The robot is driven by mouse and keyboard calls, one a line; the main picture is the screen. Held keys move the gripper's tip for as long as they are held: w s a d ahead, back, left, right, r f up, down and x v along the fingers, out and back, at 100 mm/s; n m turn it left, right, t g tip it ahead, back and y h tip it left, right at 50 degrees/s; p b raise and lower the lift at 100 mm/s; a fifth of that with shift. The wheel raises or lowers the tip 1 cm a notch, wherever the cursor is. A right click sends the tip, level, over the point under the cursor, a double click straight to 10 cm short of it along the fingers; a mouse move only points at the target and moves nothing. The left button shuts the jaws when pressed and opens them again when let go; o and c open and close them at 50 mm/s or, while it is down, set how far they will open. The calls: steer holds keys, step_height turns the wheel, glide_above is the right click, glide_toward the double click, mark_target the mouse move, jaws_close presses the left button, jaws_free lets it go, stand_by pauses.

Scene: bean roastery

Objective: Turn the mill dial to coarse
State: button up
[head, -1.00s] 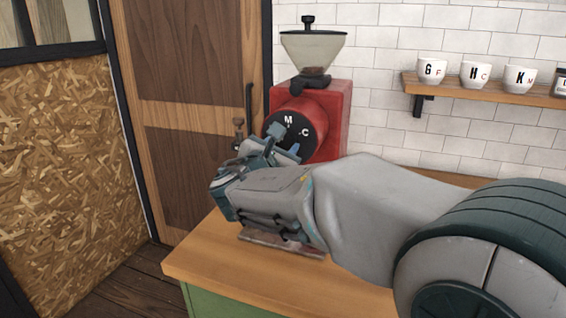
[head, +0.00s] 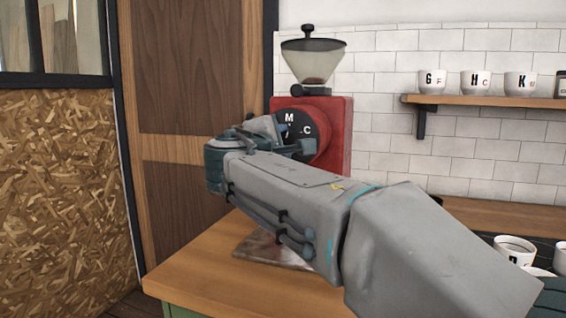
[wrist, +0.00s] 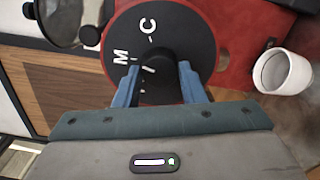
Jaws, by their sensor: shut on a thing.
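The red mill (head: 338,120) stands on the counter against the tiled wall. Its black dial (head: 318,124) with white letters M and C faces left and toward me; its lower left is hidden behind my gripper (head: 285,138). In the wrist view the dial (wrist: 190,35) is close up, and the fingers of my gripper (wrist: 158,70) straddle its middle, shut on its grip. White marks show beside M and C, and another lies between the fingers. I cannot tell clearly which mark the dial points to.
A glass hopper (head: 313,62) tops the mill. A metal plate (head: 262,248) lies on the wooden counter (head: 190,268) below my arm. A white cup (wrist: 283,72) stands near the mill. A shelf (head: 490,104) with lettered cups is at the right.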

steer(key=m+b, duration=0.4)
steer(key=shift+f+m, duration=0.25)
steer(key=shift+m, duration=0.05)
steer(key=shift+r+m+b, duration=0.15)
steer(key=shift+m+b, duration=0.85)
steer(key=shift+m, duration=0.15)
steer(key=shift+r+m+b, duration=0.1)
steer(key=shift+m+b, duration=0.85)
steer(key=shift+m, duration=0.2)
steer(key=o, duration=1)
steer(key=shift+r, duration=0.1)
steer(key=p+v, duration=0.1)
steer(key=v, duration=1.2)
steer(key=shift+s+a+p, duration=0.15)
steer(key=shift+s+p, duration=0.15)
steer(key=shift+s, duration=0.1)
